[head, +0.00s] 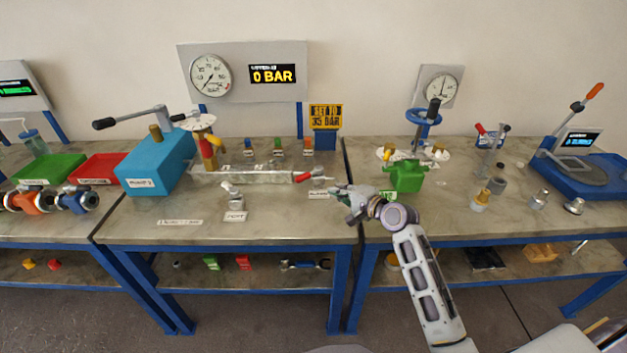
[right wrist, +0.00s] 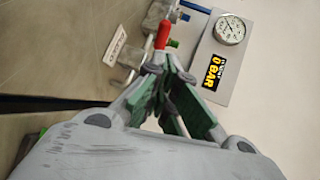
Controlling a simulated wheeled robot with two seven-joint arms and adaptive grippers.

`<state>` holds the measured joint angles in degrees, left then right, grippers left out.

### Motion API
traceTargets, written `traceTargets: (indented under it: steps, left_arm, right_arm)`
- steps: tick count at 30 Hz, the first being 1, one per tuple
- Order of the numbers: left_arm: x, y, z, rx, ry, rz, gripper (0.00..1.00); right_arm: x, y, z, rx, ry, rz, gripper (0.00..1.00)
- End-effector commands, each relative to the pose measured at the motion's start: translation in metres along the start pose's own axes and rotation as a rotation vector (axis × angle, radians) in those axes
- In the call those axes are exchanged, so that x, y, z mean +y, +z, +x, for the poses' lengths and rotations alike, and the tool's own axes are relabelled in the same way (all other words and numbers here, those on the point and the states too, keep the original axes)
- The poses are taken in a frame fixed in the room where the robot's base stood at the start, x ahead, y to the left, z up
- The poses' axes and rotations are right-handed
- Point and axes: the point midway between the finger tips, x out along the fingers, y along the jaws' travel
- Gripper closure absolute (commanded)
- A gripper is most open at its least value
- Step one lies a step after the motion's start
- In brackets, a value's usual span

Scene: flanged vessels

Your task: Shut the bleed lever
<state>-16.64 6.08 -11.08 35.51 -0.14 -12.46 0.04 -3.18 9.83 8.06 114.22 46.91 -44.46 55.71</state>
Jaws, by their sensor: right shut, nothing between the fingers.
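The bleed lever is a small lever with a red grip (head: 303,176) at the right end of the grey metal block (head: 255,177) on the middle bench. In the right wrist view the red grip (right wrist: 164,34) shows just beyond my fingertips. My right gripper (head: 338,190) is shut and empty, to the right of the lever and at the bench's right end. Its green-padded fingers (right wrist: 161,62) meet at the tips in the wrist view. I cannot tell whether they touch the lever. My left gripper is not in view.
A gauge panel (head: 236,101) with a display reading 0 BAR stands behind the block. A blue pump (head: 155,165) with a long handle is at the left. A green vessel (head: 405,174) stands on the right bench. The middle bench's front is mostly clear.

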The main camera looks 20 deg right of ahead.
Motion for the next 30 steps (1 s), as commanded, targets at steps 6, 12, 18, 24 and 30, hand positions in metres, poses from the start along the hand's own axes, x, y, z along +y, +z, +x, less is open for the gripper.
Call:
traceTargets:
  steps: [6, 12, 18, 24, 30]
  left_arm:
    - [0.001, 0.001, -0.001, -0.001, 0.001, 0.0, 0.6]
    - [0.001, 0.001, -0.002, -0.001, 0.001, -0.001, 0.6]
    - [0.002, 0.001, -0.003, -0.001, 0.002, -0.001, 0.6]
    - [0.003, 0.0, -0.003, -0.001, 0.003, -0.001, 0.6]
    - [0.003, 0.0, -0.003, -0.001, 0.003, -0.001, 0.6]
  right_arm:
    - [0.0, 0.0, 0.02, -0.001, 0.0, 0.001, 1.0]
    - [-0.001, 0.0, 0.041, -0.001, 0.0, 0.001, 1.0]
    - [0.0, 0.0, 0.061, -0.001, 0.001, 0.001, 1.0]
    - [0.0, 0.0, 0.081, -0.001, 0.0, 0.001, 1.0]
    - [-0.001, 0.001, 0.099, -0.001, 0.0, 0.002, 1.0]
